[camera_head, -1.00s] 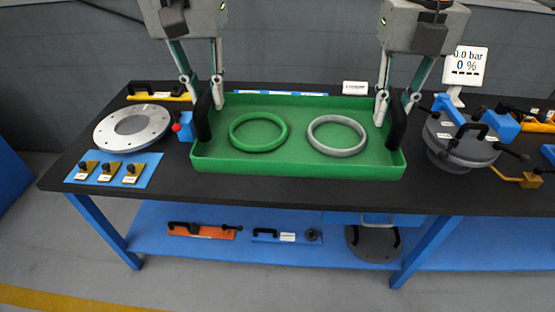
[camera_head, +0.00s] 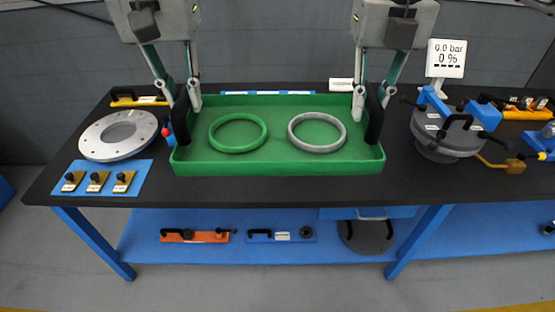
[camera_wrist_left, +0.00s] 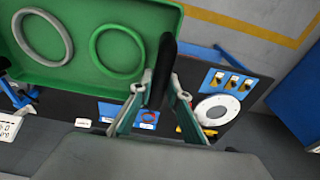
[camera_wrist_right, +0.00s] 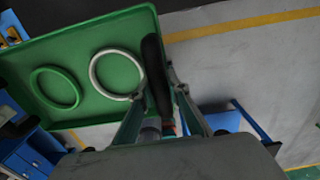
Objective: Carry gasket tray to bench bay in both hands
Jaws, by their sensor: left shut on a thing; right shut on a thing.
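The green gasket tray (camera_head: 278,169) is at the middle of the head view, in front of the black bench top. It holds a green ring (camera_head: 238,146) on the left and a grey ring (camera_head: 317,145) on the right, lying apart. My left gripper (camera_head: 183,108) is shut on the tray's black left handle (camera_head: 181,116). My right gripper (camera_head: 371,106) is shut on its black right handle (camera_head: 375,117). The tray looks about level. In the left wrist view the tray (camera_wrist_left: 95,75) appears above the bench; whether it touches the bench top is hard to tell.
The black bench top (camera_head: 250,190) has a grey flange disc (camera_head: 97,147) and a blue plate with several knobs (camera_head: 98,178) on the left. A grey clamped vessel (camera_head: 440,148) and a pressure display (camera_head: 446,58) stand right. A blue lower shelf (camera_head: 270,258) holds tools.

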